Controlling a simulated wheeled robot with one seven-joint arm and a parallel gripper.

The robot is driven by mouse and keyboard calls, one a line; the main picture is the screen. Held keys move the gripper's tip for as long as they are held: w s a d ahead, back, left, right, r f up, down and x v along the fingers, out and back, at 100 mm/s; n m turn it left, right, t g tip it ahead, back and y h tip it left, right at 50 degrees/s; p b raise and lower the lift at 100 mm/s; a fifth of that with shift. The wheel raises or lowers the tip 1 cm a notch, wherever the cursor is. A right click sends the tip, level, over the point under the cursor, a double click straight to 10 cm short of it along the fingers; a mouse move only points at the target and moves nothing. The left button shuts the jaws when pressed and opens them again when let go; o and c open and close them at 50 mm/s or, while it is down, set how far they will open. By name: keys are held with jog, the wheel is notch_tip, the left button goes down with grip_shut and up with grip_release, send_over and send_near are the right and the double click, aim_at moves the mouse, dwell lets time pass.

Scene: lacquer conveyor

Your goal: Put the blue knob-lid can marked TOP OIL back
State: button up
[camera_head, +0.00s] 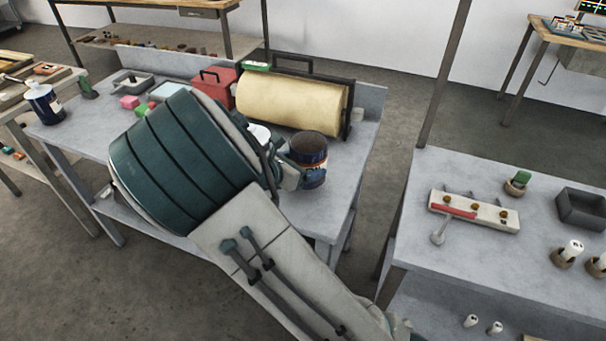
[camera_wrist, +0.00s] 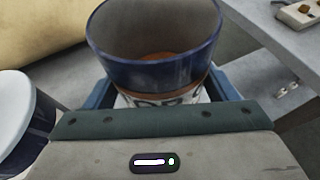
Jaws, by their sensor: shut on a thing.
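My gripper (camera_head: 298,178) is shut on a dark blue can (camera_head: 310,147) with orange bands, near the front right corner of the grey table. In the wrist view the blue fingers of my gripper (camera_wrist: 160,98) lie on both sides of the can (camera_wrist: 150,62). Its top looks hollow and brown inside, and no knob shows. Its white label is mostly hidden, so the marking is not readable. I cannot tell whether it touches the table. Another blue can with a white lid (camera_wrist: 14,110) stands to its left, mostly hidden behind my arm in the head view.
A blue can with a pale knobbed lid (camera_head: 43,104) stands at the table's left end. A cream roll (camera_head: 290,101) and a red box (camera_head: 216,86) stand behind my gripper. A gap separates this table from the right bench (camera_head: 430,190), which holds a rack (camera_head: 490,215).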

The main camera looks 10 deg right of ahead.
jog(key=shift+f, duration=1.75)
jog(key=shift+f, duration=0.15)
jog(key=o, duration=1.3)
jog(key=shift+a+r, duration=0.15)
jog(key=shift+r, duration=0.1)
jog(key=v, duration=1.1)
jog(key=shift+s+a, duration=0.25)
jog(key=shift+s, duration=0.05)
